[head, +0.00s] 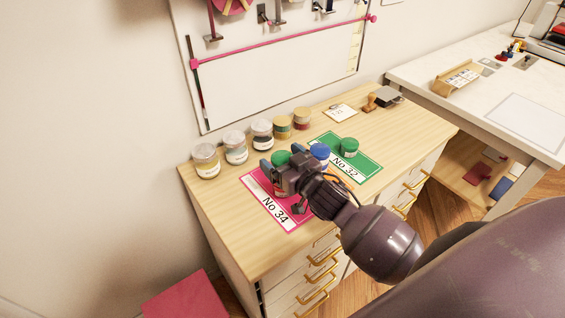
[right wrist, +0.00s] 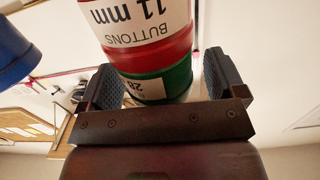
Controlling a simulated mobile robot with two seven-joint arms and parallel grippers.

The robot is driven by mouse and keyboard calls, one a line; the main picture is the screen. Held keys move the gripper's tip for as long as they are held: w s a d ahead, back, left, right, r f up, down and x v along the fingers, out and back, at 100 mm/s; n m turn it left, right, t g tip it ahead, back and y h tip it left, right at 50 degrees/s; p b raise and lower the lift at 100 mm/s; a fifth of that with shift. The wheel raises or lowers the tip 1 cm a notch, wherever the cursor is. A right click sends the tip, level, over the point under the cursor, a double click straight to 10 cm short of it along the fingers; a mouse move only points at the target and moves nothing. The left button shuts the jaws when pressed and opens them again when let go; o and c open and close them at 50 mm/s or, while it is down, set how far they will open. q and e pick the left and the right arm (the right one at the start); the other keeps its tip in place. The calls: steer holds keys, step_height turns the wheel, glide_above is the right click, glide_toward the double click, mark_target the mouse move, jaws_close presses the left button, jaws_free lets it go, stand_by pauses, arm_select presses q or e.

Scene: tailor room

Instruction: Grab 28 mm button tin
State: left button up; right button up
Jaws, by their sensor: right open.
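The 28 mm button tin (right wrist: 168,83) is green, with a "28" label partly visible in the right wrist view. It sits on top of a red tin (right wrist: 150,45) labelled "BUTTONS 11 mm"; the label reads upside down there. In the head view the green tin's top (head: 281,158) shows behind my gripper, above the pink No 34 card (head: 265,203). My right gripper (head: 283,163) is open, with its two fingers on either side of the green tin; in the right wrist view (right wrist: 160,72) small gaps seem to remain. My left gripper is out of view.
Several jars (head: 236,148) line the wall. A stamp (head: 371,102) stands at the back right. The front left of the cabinet top is clear.

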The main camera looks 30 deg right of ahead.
steer(key=c, duration=1.1)
steer(key=shift+o, duration=0.2)
steer(key=shift+r, duration=0.1)
